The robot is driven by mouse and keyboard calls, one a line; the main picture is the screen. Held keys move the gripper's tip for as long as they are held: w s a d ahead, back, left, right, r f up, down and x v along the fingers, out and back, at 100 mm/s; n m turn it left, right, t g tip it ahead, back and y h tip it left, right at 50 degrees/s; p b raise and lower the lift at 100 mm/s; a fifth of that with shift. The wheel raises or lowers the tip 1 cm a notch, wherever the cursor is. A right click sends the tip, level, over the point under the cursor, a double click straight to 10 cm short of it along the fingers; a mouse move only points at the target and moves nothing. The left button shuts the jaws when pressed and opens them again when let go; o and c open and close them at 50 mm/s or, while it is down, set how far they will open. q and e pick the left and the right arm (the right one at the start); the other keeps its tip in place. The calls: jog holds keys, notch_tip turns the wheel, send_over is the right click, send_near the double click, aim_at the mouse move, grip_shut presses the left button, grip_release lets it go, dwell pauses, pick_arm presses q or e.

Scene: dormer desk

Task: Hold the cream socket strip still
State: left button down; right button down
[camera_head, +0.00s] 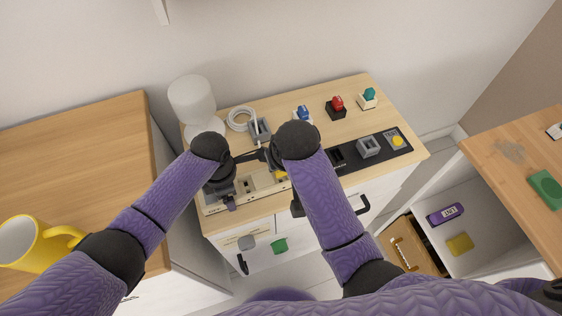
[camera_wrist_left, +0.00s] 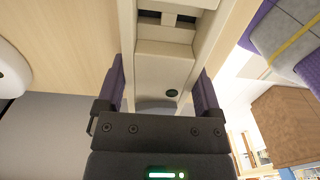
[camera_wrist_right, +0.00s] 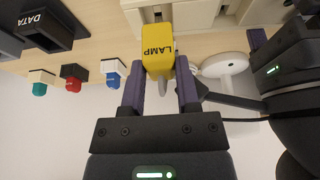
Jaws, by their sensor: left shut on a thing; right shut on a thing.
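The cream socket strip (camera_head: 262,184) lies along the front of the wooden cabinet top. My left gripper (camera_head: 231,202) is shut on its left end; the left wrist view shows the strip (camera_wrist_left: 165,72) between the purple fingers (camera_wrist_left: 162,92). My right gripper (camera_wrist_right: 159,90) is shut on a yellow plug marked LAMP (camera_wrist_right: 158,55). The plug's far end meets the strip (camera_wrist_right: 195,18) in the right wrist view; I cannot tell how deep it sits. In the head view my right arm hides most of the plug (camera_head: 281,174).
A white lamp (camera_head: 192,100) and coiled white cable (camera_head: 238,118) stand behind. Blue (camera_head: 302,113), red (camera_head: 337,104) and teal (camera_head: 367,95) pieces line the back. A dark panel (camera_head: 349,165) is right of the strip. A yellow mug (camera_head: 32,245) is far left.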

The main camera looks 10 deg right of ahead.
jog(key=shift+a+r, duration=0.1)
jog(key=shift+r, duration=1.5)
pick_arm(q)
jog(key=shift+s, duration=0.1)
grip_release()
jog(key=shift+d, duration=0.1)
pick_arm(e)
jog(key=shift+a, duration=0.1)
